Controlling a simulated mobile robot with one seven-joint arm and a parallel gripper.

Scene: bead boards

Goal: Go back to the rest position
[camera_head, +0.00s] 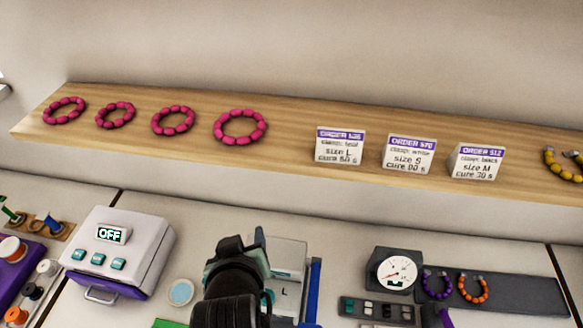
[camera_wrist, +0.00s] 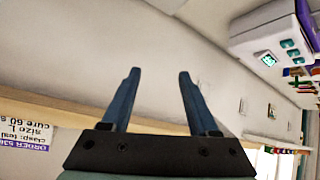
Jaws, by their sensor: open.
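My gripper (camera_wrist: 158,85) shows in the wrist view with its two blue-grey fingers spread apart and nothing between them. In the head view my dark arm rises at the bottom middle, over the work table, and hides part of the table behind it. The fingertips are hard to make out in the head view. No object is seen held.
A wooden shelf (camera_head: 290,150) runs across the back with several pink bead bracelets and three order cards (camera_head: 409,155). Below it stand a white box (camera_head: 120,245) reading OFF, a dial gauge (camera_head: 397,272), and a dark board (camera_head: 530,293) with purple and orange bracelets.

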